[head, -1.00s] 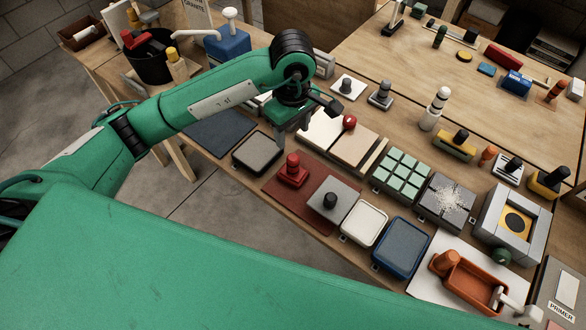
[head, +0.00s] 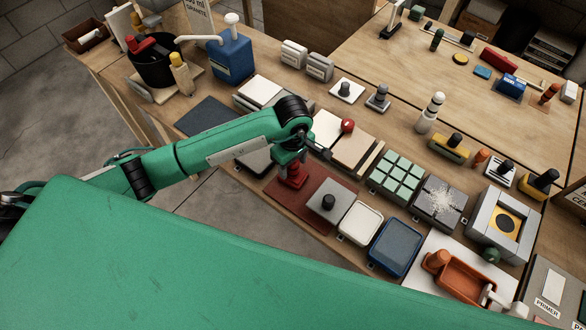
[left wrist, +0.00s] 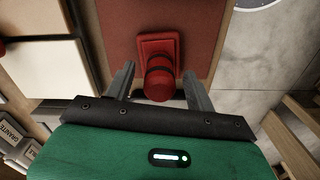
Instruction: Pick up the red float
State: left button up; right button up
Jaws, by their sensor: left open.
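The red float (head: 293,174) is a red block with a round red handle, and it sits on a dark red mat (head: 274,186) near the bench's front edge. In the left wrist view the red float (left wrist: 159,66) shows its flat base and its handle with a dark band. My left gripper (head: 291,160) is over the float and partly hides it in the head view. In the left wrist view the open fingers of the left gripper (left wrist: 158,84) stand on either side of the handle, with gaps visible. My right gripper is not in view.
A grey plate with a black knob (head: 328,203) lies on the same mat, right of the float. A white tray (head: 360,223) and a blue tray (head: 394,247) follow along the front edge. A red ball-topped item (head: 347,126) stands behind.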

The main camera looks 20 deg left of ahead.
pick_arm(q)
jog(key=shift+f, duration=0.15)
jog(key=c, duration=1.1)
jog(key=shift+c, duration=0.2)
jog(key=shift+w+r+b, duration=0.1)
jog(key=shift+r+b, duration=0.2)
jog(key=shift+r, duration=0.4)
notch_tip(320, 180, up, 19)
jog(key=b, duration=0.3)
jog(key=shift+f+b, duration=0.2)
jog(key=shift+b, duration=0.1)
